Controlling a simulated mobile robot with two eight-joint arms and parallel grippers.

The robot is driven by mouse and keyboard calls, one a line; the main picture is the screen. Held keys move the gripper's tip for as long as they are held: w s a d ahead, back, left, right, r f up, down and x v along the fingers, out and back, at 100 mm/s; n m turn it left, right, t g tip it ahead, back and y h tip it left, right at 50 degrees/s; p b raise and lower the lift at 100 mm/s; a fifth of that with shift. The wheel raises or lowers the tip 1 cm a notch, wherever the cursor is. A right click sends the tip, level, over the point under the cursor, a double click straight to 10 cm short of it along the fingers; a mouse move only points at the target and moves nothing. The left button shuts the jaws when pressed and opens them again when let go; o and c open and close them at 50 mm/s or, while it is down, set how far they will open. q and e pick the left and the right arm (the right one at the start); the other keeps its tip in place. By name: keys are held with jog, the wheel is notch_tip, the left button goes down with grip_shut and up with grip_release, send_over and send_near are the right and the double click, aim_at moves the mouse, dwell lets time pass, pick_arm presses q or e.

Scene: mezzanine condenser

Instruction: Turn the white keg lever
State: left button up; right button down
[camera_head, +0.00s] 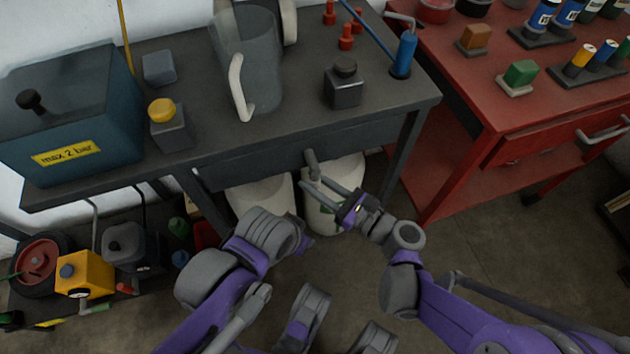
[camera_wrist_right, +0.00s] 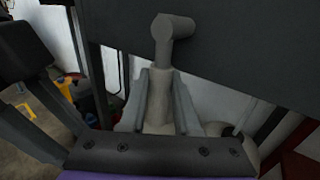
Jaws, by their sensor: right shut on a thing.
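A short grey lever (camera_head: 312,160) stands out at the front edge of the dark workbench, above a white keg (camera_head: 322,212). My right gripper (camera_head: 318,184) reaches it from the front, its fingers shut on the lever. In the right wrist view the lever (camera_wrist_right: 161,75) is an upright grey stem with a short cylinder at its top, between the two fingers (camera_wrist_right: 160,105). The lower end of the lever is hard to make out behind the gripper. A second white keg (camera_head: 262,197) stands to the left. My left arm shows, but its fingers do not.
The dark workbench (camera_head: 270,135) carries a glass jug (camera_head: 248,65), a small dark bottle (camera_head: 344,85) and a blue box (camera_head: 75,110). A red bench (camera_head: 470,95) stands to the right. A yellow box (camera_head: 85,275) sits low left.

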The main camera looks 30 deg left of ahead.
dwell(0.8)
jog(key=shift+w+d+r+n+t+h+p, duration=0.3)
jog(key=shift+w+d+n+h+p, duration=0.2)
jog(key=shift+n+h+p, duration=0.55)
jog(key=shift+w+d+r+n+t+h+p, duration=0.35)
jog(key=shift+w+n+h+p, duration=0.35)
jog(key=shift+n+p, duration=0.45)
jog(key=shift+w+d+r+n+t+h+p, duration=0.15)
jog(key=shift+w+d+r+n+h+p, duration=0.3)
jog(key=shift+n+h+p, duration=0.65)
jog(key=shift+d+f, duration=0.1)
jog(key=shift+d, duration=0.05)
jog(key=c, duration=0.9)
grip_release()
